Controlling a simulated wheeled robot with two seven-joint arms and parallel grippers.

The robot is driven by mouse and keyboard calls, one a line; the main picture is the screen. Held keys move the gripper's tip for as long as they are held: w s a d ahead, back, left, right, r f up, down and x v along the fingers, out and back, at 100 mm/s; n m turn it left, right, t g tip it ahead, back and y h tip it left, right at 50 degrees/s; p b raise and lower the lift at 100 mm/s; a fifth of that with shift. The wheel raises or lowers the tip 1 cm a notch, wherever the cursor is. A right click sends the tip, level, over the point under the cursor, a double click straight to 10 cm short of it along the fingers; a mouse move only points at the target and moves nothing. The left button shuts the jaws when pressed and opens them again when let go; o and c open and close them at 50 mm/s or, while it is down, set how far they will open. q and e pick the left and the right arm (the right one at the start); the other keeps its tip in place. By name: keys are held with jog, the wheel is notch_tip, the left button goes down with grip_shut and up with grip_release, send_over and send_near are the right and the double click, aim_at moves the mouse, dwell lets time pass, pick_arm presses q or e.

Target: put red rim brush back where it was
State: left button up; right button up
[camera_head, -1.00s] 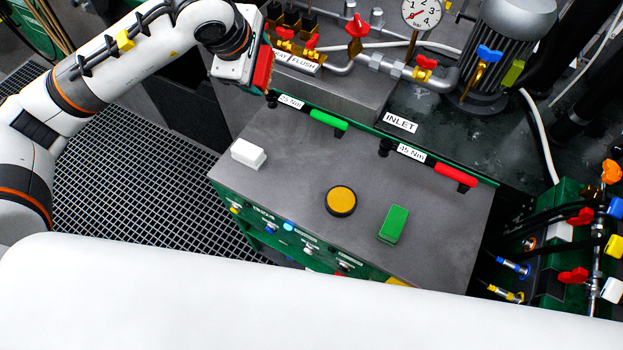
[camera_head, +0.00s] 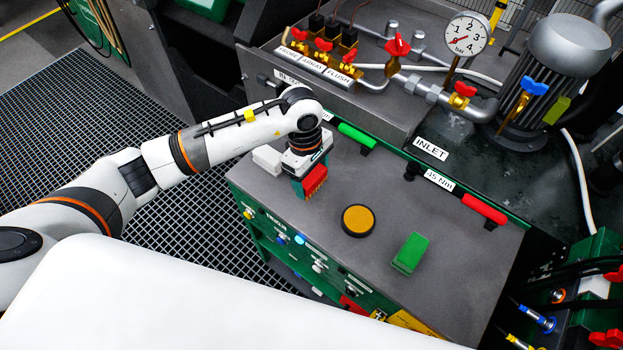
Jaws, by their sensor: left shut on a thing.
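The red rim brush (camera_head: 314,180) is a small red block. My left gripper (camera_head: 305,176) reaches in from the left, points down and is shut on it. The brush is above or on the grey bench top (camera_head: 440,232) near its left front edge, just right of a white block (camera_head: 267,159). I cannot tell whether it touches the top. The fingers are mostly hidden by the hand and the brush. My right gripper is out of view.
A round yellow-topped puck (camera_head: 358,220) and a green block (camera_head: 409,253) stand on the bench top to the right. A green-handled tool (camera_head: 357,137) and a red-handled tool (camera_head: 484,209) lie along the back edge. Valves and a gauge (camera_head: 467,38) stand behind.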

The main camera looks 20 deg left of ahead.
pick_arm(q)
notch_tip(320, 180, down, 2)
jog(key=shift+f, duration=0.2)
jog(key=shift+f, duration=0.1)
jog(key=shift+f, duration=0.15)
jog(key=o, duration=0.9)
